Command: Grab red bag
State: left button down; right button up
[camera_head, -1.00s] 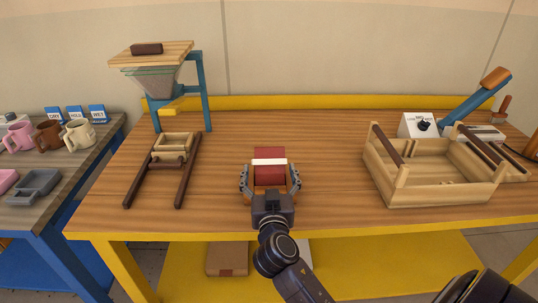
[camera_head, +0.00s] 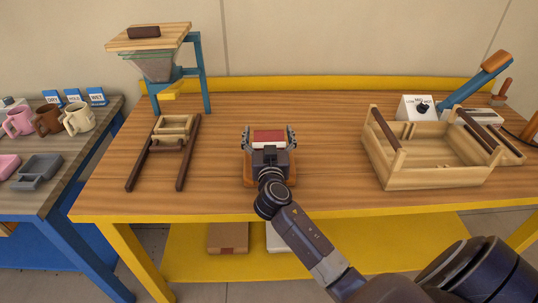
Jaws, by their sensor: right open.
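The red bag (camera_head: 269,136) stands on the wooden table, on or just behind a small orange-brown board (camera_head: 291,172). Its red top shows, with a pale strip along the near edge; my gripper hides its lower front. My right gripper (camera_head: 269,137) is open, with one finger on the left and one on the right of the bag. I cannot tell whether the fingers touch it. My left gripper is not in view.
A wooden crate (camera_head: 432,182) stands to the right, with a white dial box (camera_head: 412,104) behind it. A hopper stand (camera_head: 160,65) and dark rails (camera_head: 186,160) are at the left. Mugs (camera_head: 78,119) stand on a side table. The table between rails and crate is mostly clear.

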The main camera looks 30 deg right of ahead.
jog(key=shift+c, duration=0.4)
grip_shut()
dwell(0.4)
